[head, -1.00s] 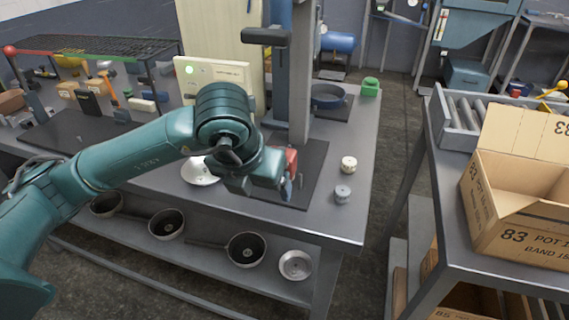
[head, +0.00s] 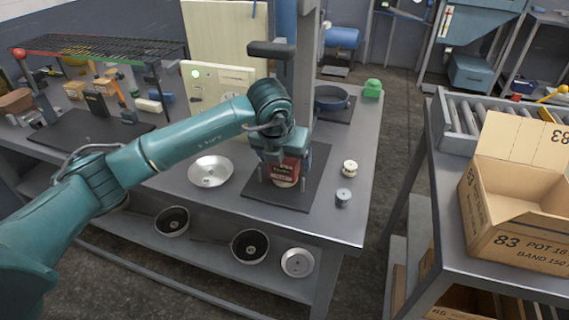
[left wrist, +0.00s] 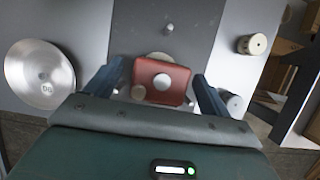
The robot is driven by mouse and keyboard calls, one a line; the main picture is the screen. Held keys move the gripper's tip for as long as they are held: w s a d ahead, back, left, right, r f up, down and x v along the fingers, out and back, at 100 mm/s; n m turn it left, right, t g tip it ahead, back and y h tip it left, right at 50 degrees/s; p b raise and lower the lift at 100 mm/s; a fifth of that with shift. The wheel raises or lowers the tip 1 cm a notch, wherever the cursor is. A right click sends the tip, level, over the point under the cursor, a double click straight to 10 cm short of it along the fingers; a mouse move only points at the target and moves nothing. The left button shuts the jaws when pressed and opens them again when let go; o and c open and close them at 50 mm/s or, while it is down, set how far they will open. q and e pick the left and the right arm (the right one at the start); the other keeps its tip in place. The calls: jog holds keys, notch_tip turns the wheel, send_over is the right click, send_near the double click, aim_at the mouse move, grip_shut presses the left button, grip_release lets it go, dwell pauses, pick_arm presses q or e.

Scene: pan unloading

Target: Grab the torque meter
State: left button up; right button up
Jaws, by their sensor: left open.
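The torque meter appears to be the red box-shaped device (head: 286,168) on the dark mat (head: 316,165) of the grey bench; its label and a pale disc show beneath my gripper. My right gripper is not in view.
A metal bowl (head: 210,171) stands left of the mat. Two small round weights (head: 349,168) (head: 343,197) stand to the right. A grey column (head: 302,80) rises behind. Several pans lie on the shelf below. An open carton (head: 515,205) sits on the right-hand table.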

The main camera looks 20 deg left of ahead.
pick_arm(q)
jog(key=shift+x, duration=1.05)
jog(key=shift+r, duration=0.1)
jog(key=c, duration=1.3)
